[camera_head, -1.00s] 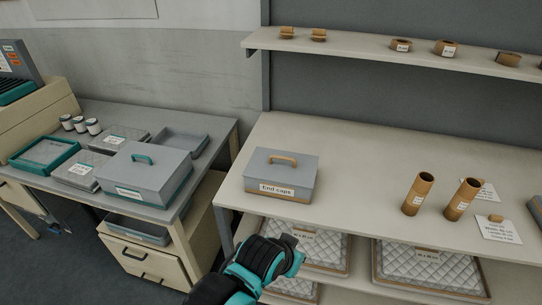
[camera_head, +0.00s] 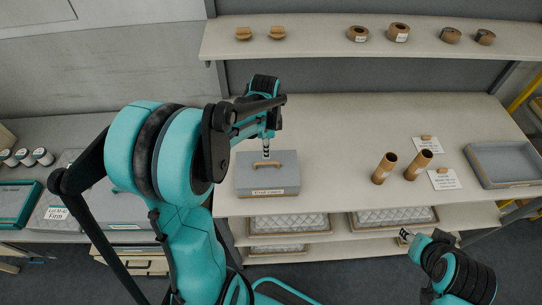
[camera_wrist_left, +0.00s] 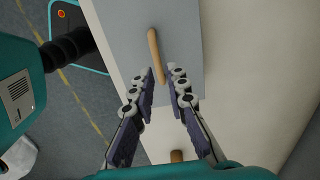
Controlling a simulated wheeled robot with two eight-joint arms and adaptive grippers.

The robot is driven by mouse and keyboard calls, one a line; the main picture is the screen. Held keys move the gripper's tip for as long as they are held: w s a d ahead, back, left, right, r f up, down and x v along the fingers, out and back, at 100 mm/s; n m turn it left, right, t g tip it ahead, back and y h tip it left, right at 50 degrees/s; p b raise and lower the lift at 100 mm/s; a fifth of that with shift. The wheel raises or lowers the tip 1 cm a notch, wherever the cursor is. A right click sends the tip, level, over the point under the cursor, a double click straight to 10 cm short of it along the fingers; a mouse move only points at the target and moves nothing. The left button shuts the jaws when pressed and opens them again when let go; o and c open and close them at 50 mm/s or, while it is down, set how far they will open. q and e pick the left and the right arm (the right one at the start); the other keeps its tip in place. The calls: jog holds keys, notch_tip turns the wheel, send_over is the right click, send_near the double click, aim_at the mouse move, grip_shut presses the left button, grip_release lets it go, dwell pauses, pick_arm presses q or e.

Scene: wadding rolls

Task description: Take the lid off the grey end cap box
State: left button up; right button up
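The grey end cap box (camera_head: 255,185) stands on the bench with its lid (camera_head: 283,160) on and a wooden bar handle (camera_head: 273,166) on top. Its front label reads "End caps". My left gripper (camera_head: 266,150) points down over the lid, close to the handle. In the left wrist view the left gripper (camera_wrist_left: 163,72) is open, its fingertips either side of the handle's (camera_wrist_left: 153,45) lower end in the picture; whether they touch it cannot be told. My right gripper (camera_head: 405,236) is low in front of the bench, away from the box; its fingers are too small to judge.
Two cardboard tubes (camera_head: 384,168) (camera_head: 418,165) stand right of the box, near label cards (camera_head: 444,179). A grey tray (camera_head: 505,164) lies at the far right. A shelf (camera_head: 320,40) with brown rings and pieces runs above. The bench between box and tubes is clear.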

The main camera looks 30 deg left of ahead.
aim_at(267, 163)
pick_arm(q)
notch_tip(267, 163, down, 7)
jog(key=shift+s+d+b, duration=0.1)
jog(key=shift+d+b, duration=0.05)
jog(key=shift+b, duration=0.65)
jog(key=shift+f, duration=0.2)
grip_shut()
